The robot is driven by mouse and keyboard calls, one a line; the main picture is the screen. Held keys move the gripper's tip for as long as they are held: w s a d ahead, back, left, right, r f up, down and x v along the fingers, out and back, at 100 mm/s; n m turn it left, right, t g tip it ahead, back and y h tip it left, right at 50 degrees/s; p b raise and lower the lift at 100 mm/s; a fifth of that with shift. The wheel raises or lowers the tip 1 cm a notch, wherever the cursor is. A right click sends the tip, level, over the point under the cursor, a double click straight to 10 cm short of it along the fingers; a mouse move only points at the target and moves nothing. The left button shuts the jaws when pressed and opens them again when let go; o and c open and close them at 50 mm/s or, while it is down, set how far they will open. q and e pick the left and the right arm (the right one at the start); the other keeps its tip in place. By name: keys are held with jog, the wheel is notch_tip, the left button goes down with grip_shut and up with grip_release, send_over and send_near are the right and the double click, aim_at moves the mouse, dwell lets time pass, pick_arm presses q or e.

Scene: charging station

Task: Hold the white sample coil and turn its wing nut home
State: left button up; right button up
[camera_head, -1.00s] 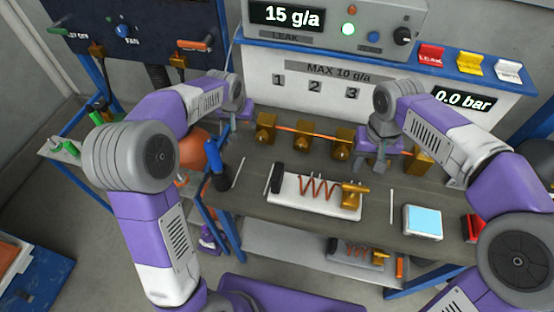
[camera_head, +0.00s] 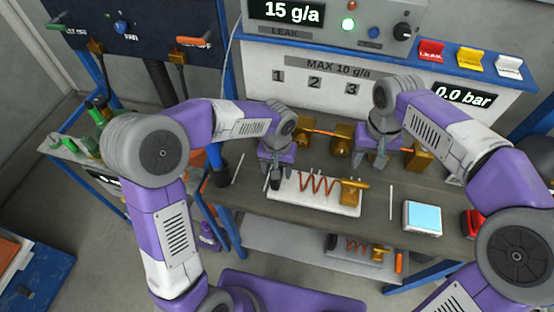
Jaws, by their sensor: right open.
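The white sample coil is a white base (camera_head: 310,199) on the bench with a copper coil (camera_head: 318,183) on it. A brass fitting (camera_head: 350,191) stands at its right end; the wing nut is too small to make out clearly. My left gripper (camera_head: 276,176) is at the base's left end, over the dark block there, and mostly hides that block. I cannot tell whether its fingers are closed on it. My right gripper (camera_head: 371,163) is open and empty, behind and slightly right of the brass fitting, apart from it.
A row of brass fittings (camera_head: 341,140) on a copper pipe runs behind the grippers. A blue-topped box (camera_head: 422,218) and a red object (camera_head: 473,223) lie to the right. Another coil (camera_head: 360,246) sits on the lower shelf. The panel reads 15 g/a and 0.0 bar.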

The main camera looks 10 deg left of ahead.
pick_arm(q)
jog(key=shift+f, duration=1)
jog(key=shift+c, duration=0.2)
grip_shut()
pick_arm(e)
jog(key=shift+o, duration=0.2)
